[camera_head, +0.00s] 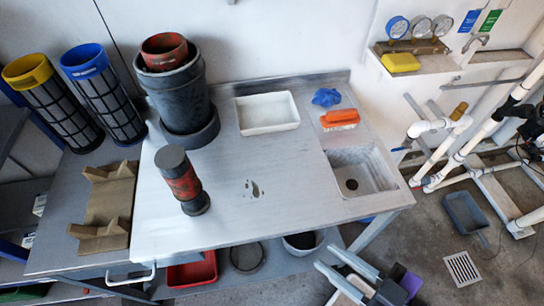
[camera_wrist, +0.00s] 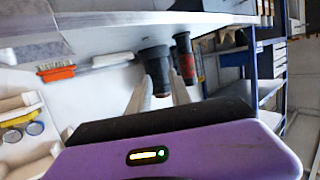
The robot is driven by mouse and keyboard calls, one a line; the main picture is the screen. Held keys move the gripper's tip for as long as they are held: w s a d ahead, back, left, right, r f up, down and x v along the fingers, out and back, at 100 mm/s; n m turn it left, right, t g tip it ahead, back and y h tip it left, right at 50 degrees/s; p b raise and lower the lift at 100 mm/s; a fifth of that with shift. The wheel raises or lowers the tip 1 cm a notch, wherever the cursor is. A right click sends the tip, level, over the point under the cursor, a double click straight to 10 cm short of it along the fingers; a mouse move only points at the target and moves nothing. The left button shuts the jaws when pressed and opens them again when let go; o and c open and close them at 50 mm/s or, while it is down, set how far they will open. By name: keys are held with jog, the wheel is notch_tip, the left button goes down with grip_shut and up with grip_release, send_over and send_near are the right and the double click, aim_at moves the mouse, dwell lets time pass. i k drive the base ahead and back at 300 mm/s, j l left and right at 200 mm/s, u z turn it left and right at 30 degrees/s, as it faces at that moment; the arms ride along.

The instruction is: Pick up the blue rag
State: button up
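The blue rag (camera_head: 326,97) lies crumpled near the back right of the bench, just behind an orange brush (camera_head: 340,117). I cannot make out the rag in the wrist view, where the orange brush (camera_wrist: 57,73) does show. My gripper (camera_head: 326,259) is low in front of the bench's front edge, well away from the rag. Its two pale fingers stand apart, with nothing held between them; they also show in the wrist view (camera_wrist: 160,80).
The bench (camera_head: 235,215) carries a white tray (camera_head: 267,113), a dark bucket (camera_head: 183,105), a red-and-black cylinder (camera_head: 183,182) and a sink (camera_head: 360,172). White pipes (camera_head: 455,160) stand at right. The bench front is mostly clear.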

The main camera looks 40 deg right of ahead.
aim_at(325, 97)
jog(key=k+l+z, duration=0.1)
jog(key=z, duration=0.65)
jog(key=k+l+z, duration=0.1)
jog(key=z, duration=0.3)
jog(key=i+l, duration=0.05)
jog(key=l, duration=0.05)
